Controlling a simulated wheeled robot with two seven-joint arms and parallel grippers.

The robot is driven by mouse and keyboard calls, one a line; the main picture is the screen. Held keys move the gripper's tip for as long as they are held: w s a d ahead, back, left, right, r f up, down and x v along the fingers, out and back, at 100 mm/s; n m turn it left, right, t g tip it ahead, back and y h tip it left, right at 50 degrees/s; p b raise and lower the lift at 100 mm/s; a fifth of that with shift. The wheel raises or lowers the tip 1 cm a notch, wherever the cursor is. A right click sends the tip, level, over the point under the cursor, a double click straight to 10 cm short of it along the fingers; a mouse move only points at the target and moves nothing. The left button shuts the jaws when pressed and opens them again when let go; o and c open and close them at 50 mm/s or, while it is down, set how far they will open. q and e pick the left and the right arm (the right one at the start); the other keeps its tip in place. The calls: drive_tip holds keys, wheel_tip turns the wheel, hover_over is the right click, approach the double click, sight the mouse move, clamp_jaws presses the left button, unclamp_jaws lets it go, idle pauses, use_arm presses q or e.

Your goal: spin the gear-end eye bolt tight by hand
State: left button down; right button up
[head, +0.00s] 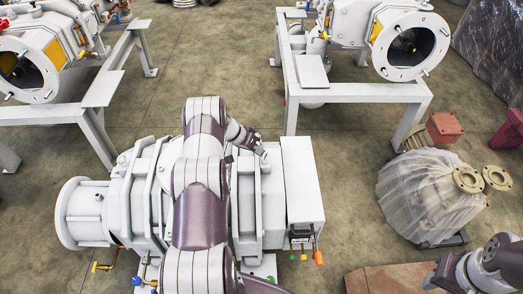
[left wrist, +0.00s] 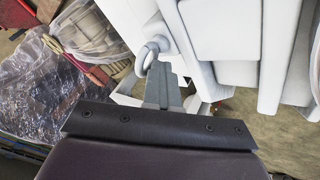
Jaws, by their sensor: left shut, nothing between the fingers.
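A pale grey eye bolt (left wrist: 146,60) with a round ring end stands out from the light grey vacuum pump body in the left wrist view. My left gripper (left wrist: 165,72) is shut and empty, its fingertips right beside the ring. I cannot tell whether they touch it. In the head view, my left gripper (head: 262,150) is over the top of the pump (head: 145,195), near the box-shaped end. There the eye bolt is too small to make out. Part of my right arm shows at the lower right, but its fingers are not clear.
Colored valve handles (head: 105,267) stick out along the pump's near side. Two similar machines on white frames (head: 360,92) stand behind. A plastic-wrapped unit (head: 425,195) stands at the right. Concrete floor (head: 215,60) is open between the frames.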

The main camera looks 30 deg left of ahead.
use_arm(q)
drive_tip(key=shift+d, duration=0.25)
drive_tip(key=shift+s+d+p, duration=0.1)
drive_tip(key=shift+s+p, duration=0.3)
drive_tip(key=shift+p, duration=0.25)
drive_tip(key=shift+s+d+f, duration=0.1)
drive_tip(key=shift+s+f, duration=0.05)
drive_tip(key=shift+s, duration=0.3)
drive_tip(key=w+p+v, duration=0.1)
drive_tip(key=p+v, duration=0.1)
drive_tip(key=v, duration=1.1)
drive_tip(key=shift+a, duration=0.3)
